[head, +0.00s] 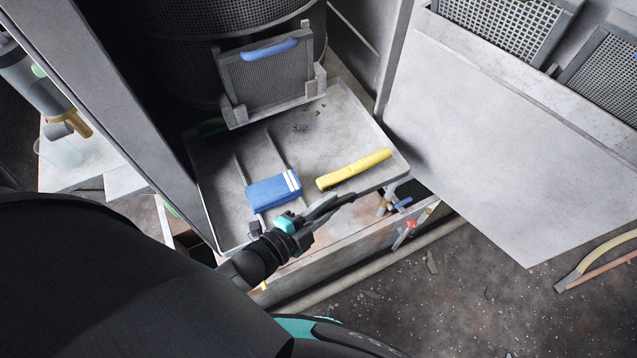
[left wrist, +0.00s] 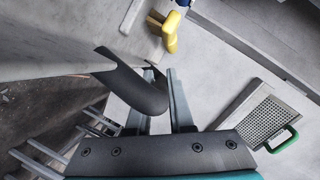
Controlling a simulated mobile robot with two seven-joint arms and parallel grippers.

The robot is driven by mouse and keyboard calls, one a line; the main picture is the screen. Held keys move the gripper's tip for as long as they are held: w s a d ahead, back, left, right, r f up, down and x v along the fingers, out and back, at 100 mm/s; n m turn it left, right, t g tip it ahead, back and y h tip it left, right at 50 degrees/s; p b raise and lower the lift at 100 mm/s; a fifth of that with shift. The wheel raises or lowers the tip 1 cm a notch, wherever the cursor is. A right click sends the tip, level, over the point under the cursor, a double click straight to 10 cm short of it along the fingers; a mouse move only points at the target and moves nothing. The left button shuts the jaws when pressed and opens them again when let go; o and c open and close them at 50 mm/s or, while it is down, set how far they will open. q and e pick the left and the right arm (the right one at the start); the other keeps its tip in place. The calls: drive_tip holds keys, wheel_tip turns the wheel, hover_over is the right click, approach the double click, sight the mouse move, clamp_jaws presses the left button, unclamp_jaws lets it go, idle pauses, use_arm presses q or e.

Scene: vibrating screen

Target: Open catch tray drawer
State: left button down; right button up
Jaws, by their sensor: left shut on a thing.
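The catch tray drawer (head: 345,120) is a shallow grey metal tray under the round screen, its front part extending toward me. A blue box (head: 272,191) with white stripes and a yellow bar (head: 354,169) lie in it. My left gripper (head: 335,203) is at the tray's front edge. In the left wrist view, the left gripper (left wrist: 160,78) is shut on a dark curved handle (left wrist: 133,90) at the tray's front. The gripper hides part of the handle in the head view. My right gripper is not in view.
A mesh panel with a blue grip (head: 269,48) stands over the tray's back. A large grey panel (head: 510,140) is on the right, with mesh screens behind it. Hand tools (head: 408,232) show below the tray's right corner. The floor at right is mostly clear, with a hose (head: 595,260).

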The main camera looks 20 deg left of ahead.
use_arm(q)
drive_tip(key=shift+s+d, duration=0.45)
drive_tip(key=shift+d, duration=0.1)
drive_tip(key=c, duration=0.8)
unclamp_jaws()
drive_tip(key=shift+a, duration=0.1)
drive_tip(key=v, duration=1.5)
